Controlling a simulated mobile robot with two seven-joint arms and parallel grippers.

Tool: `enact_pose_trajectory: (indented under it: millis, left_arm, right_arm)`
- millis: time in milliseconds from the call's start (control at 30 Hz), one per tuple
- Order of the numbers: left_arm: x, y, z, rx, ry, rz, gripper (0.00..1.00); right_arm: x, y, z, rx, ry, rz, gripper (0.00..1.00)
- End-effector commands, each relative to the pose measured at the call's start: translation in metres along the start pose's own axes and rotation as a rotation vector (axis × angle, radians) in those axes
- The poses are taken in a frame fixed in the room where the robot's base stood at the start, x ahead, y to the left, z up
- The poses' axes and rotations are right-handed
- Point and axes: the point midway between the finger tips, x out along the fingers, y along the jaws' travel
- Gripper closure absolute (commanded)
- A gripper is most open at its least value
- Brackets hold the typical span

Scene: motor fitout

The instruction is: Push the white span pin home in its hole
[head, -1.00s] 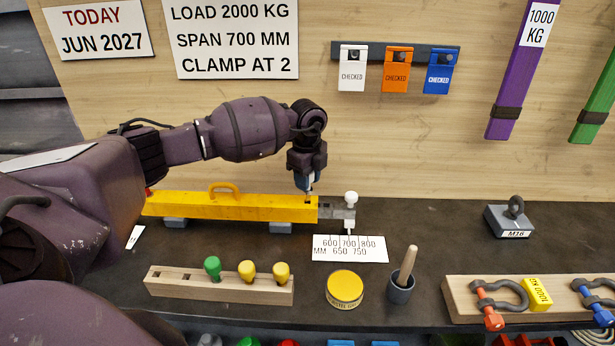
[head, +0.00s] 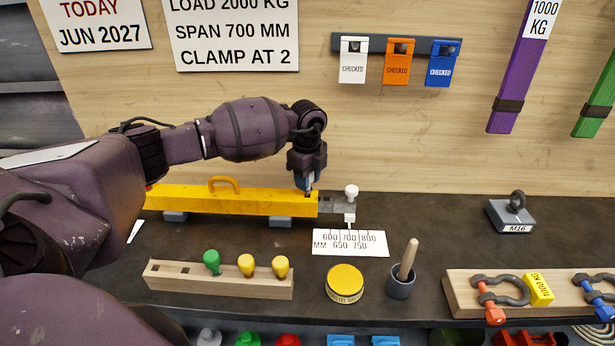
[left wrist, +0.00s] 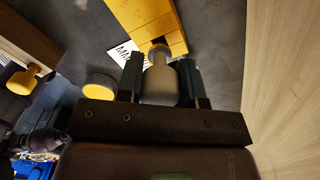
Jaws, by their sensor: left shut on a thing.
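The yellow beam (head: 250,203) lies across supports on the bench, with a grey end bar (head: 334,205) coming out of its right end. My left gripper (head: 305,187) is just above the beam's top near that end. It is shut on the pale knob of the white span pin (left wrist: 160,82), seen between its fingers in the left wrist view. The pin points at the beam's top; its lower end and the hole are mostly hidden, so its depth cannot be told. Another white knob (head: 351,191) stands on the grey end bar. My right gripper is not in view.
A span scale card (head: 350,243) lies in front of the beam. Nearer are a wooden rack (head: 220,284) with green and yellow knobbed pins, a yellow tin (head: 344,282) and a grey pot (head: 401,286) with a wooden handle.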

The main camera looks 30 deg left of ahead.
Motion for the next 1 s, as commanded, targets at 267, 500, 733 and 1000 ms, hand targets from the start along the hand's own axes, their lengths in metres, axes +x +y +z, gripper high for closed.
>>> enact_pose_trajectory:
  millis: [267,500,733,1000]
  left_arm:
    - [0.006,0.0,0.0,0.0,0.0,0.0,0.9]
    - [0.011,0.0,0.0,0.0,0.0,0.0,0.9]
    - [0.016,0.0,0.0,0.0,0.0,0.0,0.9]
    - [0.018,0.0,0.0,0.0,0.0,-0.001,0.52]
  right_arm:
    - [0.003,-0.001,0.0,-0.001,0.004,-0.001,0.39]
    - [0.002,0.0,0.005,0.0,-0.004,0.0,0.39]
    - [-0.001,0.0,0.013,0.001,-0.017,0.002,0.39]
    - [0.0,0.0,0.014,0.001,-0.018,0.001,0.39]
